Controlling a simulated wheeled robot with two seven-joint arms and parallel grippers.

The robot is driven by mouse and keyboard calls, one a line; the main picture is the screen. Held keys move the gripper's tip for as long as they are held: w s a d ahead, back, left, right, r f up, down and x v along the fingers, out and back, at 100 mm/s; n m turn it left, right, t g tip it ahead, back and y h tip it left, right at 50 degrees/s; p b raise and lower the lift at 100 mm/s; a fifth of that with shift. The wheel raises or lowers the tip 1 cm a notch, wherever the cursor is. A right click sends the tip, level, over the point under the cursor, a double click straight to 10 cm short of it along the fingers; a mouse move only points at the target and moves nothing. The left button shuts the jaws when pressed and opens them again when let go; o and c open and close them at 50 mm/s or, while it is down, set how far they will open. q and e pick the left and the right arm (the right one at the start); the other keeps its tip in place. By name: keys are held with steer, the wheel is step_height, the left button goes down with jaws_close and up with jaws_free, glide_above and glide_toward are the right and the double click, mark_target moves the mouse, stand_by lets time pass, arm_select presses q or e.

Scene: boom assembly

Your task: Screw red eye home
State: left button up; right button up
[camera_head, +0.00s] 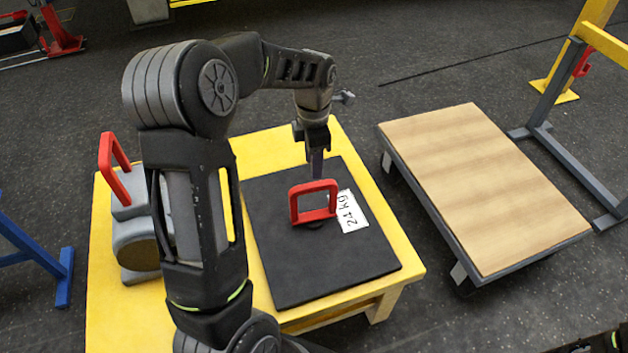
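A red eye (314,203), shaped like a squared loop, stands upright on a black slab (290,268) with a white "24 kg" label (351,212). Its lower end meets a dark round spot on the slab; I cannot tell how deep it sits. My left gripper (316,172) points down just behind the loop's top bar, its fingertips close to it. I cannot tell whether they touch it or whether the fingers are open or shut. My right gripper is not in view.
The slab lies on a yellow table (108,300). A grey machine part (133,230) with another red loop (112,160) stands at its left, partly behind my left arm. A wood-topped cart (480,180) stands right, beyond a floor gap. A yellow-grey frame (560,85) is farther right.

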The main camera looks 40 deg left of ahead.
mark_target(314, 185)
arm_select(q)
step_height(314, 185, down, 8)
steer(key=shift+r+b, duration=0.2)
steer(key=shift+b, duration=0.25)
steer(key=shift+c, duration=0.2)
jaws_close()
stand_by(0.3)
